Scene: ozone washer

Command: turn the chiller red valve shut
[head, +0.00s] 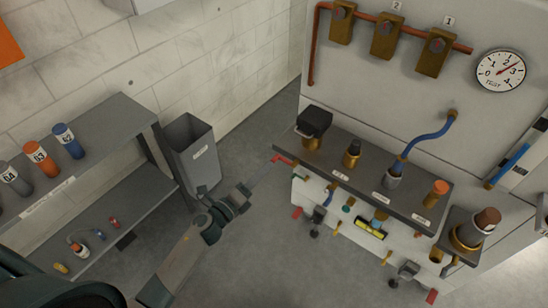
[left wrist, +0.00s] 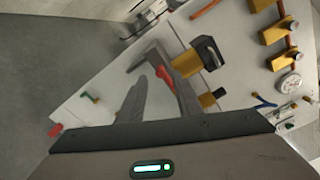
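A red valve handle (head: 283,160) sticks out from the left end of the grey shelf on the white machine, beside a brass fitting with a black cap. My left gripper (head: 268,170) reaches it from the lower left, its fingertips close to the handle. In the left wrist view the red handle (left wrist: 163,77) shows in the gap between the two fingers of the left gripper (left wrist: 146,66), nearer the right finger. The fingers are apart; I cannot tell whether one touches the handle. My right gripper is out of view.
Black-capped fitting (head: 314,122) stands just beyond the handle. Grey shelf (head: 350,185) carries more fittings and a blue hose (head: 430,133). Small coloured valves sit below it. A bin (head: 192,150) and a bench with canisters (head: 40,158) are at left. The floor between is clear.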

